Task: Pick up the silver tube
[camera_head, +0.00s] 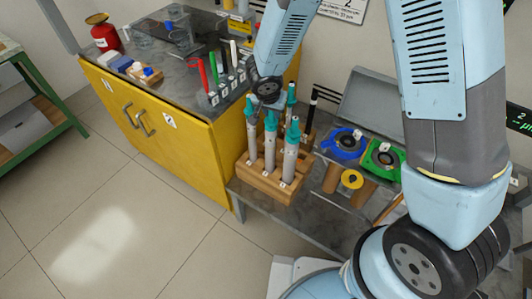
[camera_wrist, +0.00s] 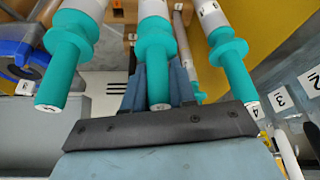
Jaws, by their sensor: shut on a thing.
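Several silver tubes with teal collared tops stand upright in a wooden rack (camera_head: 270,186). The front silver tube (camera_head: 289,163) and its neighbour (camera_head: 269,150) show clearly. My gripper (camera_head: 267,100) is low among the teal tops at the back left of the rack. In the wrist view its blue-grey fingers (camera_wrist: 160,88) lie on both sides of the middle silver tube (camera_wrist: 155,8), behind its teal top, and are shut on it. The teal top hides most of the contact. Other silver tubes stand close on the left (camera_wrist: 85,6) and right (camera_wrist: 214,14).
A black rod (camera_head: 311,105) stands just right of the rack. Blue (camera_head: 345,143) and green (camera_head: 383,158) ring fixtures sit farther right. A yellow cabinet (camera_head: 160,115) with colored rods and a red can (camera_head: 104,35) on top stands behind left. Neighbouring tubes leave little room around my gripper.

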